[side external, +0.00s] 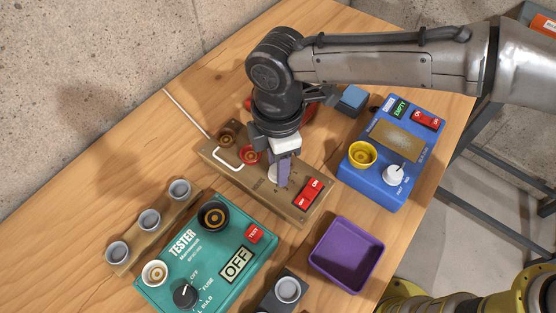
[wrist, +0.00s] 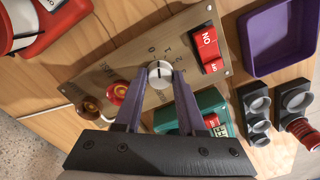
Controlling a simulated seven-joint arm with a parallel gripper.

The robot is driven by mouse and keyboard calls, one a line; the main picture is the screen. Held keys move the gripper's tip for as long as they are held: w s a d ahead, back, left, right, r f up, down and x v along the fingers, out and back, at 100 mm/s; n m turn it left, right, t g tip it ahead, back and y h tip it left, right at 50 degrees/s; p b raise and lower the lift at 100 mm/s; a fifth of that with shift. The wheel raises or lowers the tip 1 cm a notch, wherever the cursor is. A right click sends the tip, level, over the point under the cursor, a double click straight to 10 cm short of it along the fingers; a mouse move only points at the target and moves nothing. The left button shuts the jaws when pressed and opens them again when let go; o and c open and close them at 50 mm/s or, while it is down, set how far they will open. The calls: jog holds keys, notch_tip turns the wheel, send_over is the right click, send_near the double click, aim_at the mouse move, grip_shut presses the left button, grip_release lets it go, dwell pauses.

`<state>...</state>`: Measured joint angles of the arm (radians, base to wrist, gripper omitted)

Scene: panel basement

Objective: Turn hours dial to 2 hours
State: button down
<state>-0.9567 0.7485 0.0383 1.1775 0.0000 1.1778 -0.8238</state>
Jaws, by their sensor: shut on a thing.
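The hours dial (wrist: 160,79) is a round, pale knob with a short dark mark, on the brown panel (wrist: 118,62). Printed numbers stand around its far side. The mark runs roughly up the picture in the wrist view; I cannot tell exactly which number it meets. My gripper (wrist: 160,75) has its two purple-grey fingers on either side of the dial, shut on it. In the side external view my gripper (side external: 283,183) reaches down onto the brown panel (side external: 240,172), and its fingers mostly hide the dial.
A blue device (side external: 376,190) stands to the right, a teal tester (side external: 215,270) in front, and a purple tray (side external: 347,256) at front right. Grey round sockets (side external: 150,220) are at left.

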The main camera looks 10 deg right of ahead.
jog(key=m, duration=0.5)
jog(key=shift+m, duration=0.3)
jog(key=m, duration=0.5)
jog(key=shift+r+m, duration=0.1)
jog(key=shift+m, duration=0.2)
jog(key=c, duration=0.5)
grip_release()
notch_tip(320, 180, up, 14)
dwell(0.3)
dwell(0.4)
